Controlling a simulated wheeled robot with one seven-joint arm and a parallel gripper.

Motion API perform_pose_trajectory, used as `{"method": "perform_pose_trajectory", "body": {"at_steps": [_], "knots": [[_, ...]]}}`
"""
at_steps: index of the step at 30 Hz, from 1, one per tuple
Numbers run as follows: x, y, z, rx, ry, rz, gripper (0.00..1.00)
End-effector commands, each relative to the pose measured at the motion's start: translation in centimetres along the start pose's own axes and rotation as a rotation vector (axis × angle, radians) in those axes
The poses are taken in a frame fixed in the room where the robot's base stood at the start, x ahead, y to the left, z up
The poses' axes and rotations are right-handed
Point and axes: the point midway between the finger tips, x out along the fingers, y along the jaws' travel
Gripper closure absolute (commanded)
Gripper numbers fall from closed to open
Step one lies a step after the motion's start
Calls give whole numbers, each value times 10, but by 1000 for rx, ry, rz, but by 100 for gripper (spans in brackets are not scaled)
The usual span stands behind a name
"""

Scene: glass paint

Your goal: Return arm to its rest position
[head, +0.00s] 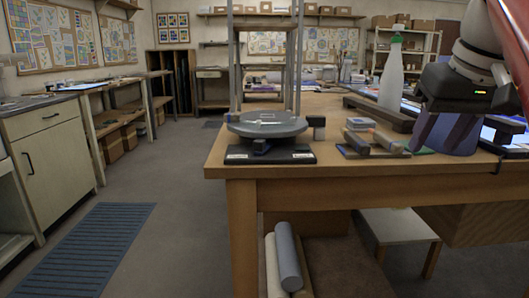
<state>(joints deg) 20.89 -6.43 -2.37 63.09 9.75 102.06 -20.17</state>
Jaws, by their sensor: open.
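My arm comes in at the upper right of the head view, with a white and dark wrist and a red link beside it. My gripper (445,98) is a dark block with a small green light, over the right part of the wooden table. It is open, and I see nothing held in it. Its fingertips are hard to make out against the dark purple-grey container (447,132) directly below. I cannot tell whether the gripper touches that container.
A white bottle (391,82) with a green cap stands left of my gripper. A grey round turntable (266,125) sits at the left end of the wooden table (330,178). Small blocks lie between them. The floor at left is clear around a blue mat (85,250).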

Motion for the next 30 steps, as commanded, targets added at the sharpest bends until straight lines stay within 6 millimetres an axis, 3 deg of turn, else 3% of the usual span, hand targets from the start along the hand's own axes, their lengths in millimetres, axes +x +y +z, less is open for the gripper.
{"method": "perform_pose_trajectory", "body": {"at_steps": [5, 11, 24, 30], "knots": [[20, -14, 13, 11, 7, -1, 55], [60, -36, 40, 26, 18, 2, 55], [210, -94, 180, 17, 73, 16, 55], [245, -101, 216, 8, 87, 17, 55]]}}
